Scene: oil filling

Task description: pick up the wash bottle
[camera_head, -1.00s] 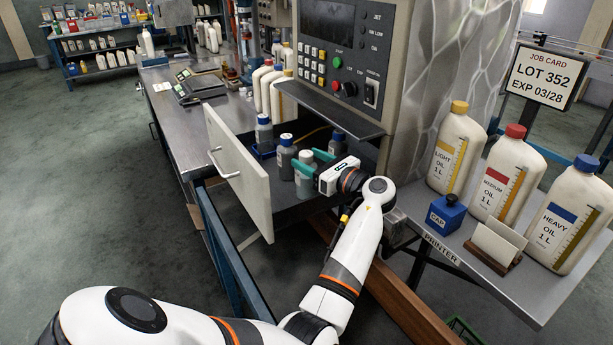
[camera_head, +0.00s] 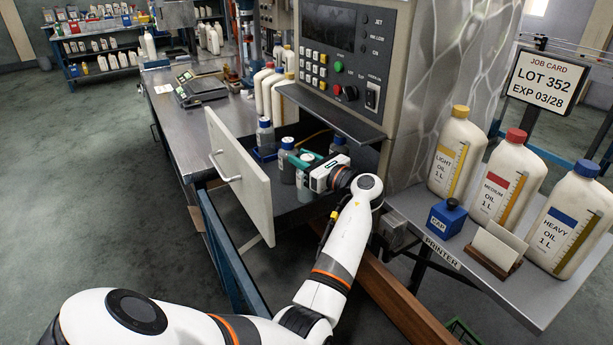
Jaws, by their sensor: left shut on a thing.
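My left gripper (camera_head: 300,163) reaches into the open drawer (camera_head: 245,178) below the control panel. Its teal fingers are shut on a grey bottle with a white cap (camera_head: 306,158), taken here as the wash bottle; its label is too small to read. The bottle is upright among the others, partly hidden by the fingers and gripper body. I cannot tell whether its base touches the drawer floor. Close on its left stands a blue-capped bottle (camera_head: 287,164). Another blue-capped bottle (camera_head: 265,136) stands further back, and one (camera_head: 339,146) behind the gripper. My right gripper is not in view.
The machine's panel and its ledge (camera_head: 330,115) overhang the drawer's back. The drawer front stands to the left of the bottles. On the right shelf (camera_head: 450,247) are large oil bottles (camera_head: 500,178), a blue cap box (camera_head: 447,215) and a card holder (camera_head: 497,247).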

